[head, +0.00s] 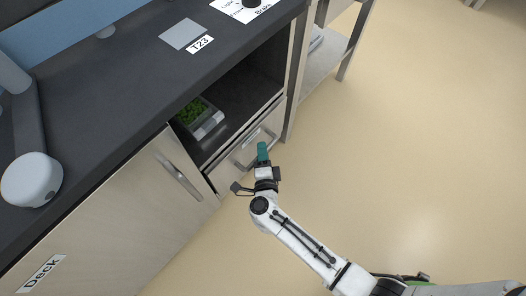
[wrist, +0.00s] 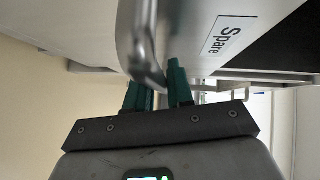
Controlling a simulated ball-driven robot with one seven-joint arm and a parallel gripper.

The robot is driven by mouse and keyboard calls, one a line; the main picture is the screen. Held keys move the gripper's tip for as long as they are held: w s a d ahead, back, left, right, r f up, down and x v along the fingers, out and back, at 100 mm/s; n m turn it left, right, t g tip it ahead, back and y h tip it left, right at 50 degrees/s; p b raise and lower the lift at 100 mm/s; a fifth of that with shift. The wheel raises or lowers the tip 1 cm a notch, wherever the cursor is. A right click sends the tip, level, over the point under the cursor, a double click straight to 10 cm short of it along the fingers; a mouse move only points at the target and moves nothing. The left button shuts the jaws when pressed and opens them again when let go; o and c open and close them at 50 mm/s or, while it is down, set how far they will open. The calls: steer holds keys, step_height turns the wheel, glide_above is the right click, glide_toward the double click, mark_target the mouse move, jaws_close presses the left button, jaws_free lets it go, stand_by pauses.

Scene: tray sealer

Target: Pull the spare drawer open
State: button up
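The spare drawer (head: 228,181) is a pale wood-look front below an open dark compartment. It appears shut, roughly flush with the cabinet. Its label reads "Spare" in the wrist view (wrist: 228,36). Its metal bar handle (head: 243,167) also shows large in the wrist view (wrist: 140,38). My gripper (head: 263,150) is at the handle, its teal fingers overlapping the bar in the head view. In the wrist view the fingers (wrist: 159,88) are apart, with the handle's bend at the gap between them. I cannot tell whether they touch the bar.
A tray of green contents (head: 208,127) sits in the compartment above the drawer. A cabinet door with a handle (head: 178,177) is to the left. An open shelf unit (head: 326,62) stands beyond the drawer. The floor (head: 420,150) to the right is clear.

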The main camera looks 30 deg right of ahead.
jaws_close()
steer(key=shift+s, duration=0.1)
steer(key=s+d+p, duration=0.1)
steer(key=s+d, duration=0.3)
steer(key=s, duration=0.8)
steer(key=s+d+p, duration=0.1)
steer(key=s+d, duration=0.3)
steer(key=s, duration=0.9)
steer(key=shift+s+d, duration=0.15)
steer(key=shift+o, duration=2.4)
jaws_free()
steer(key=p+v, duration=0.1)
steer(key=v, duration=0.9)
steer(key=shift+s, duration=0.4)
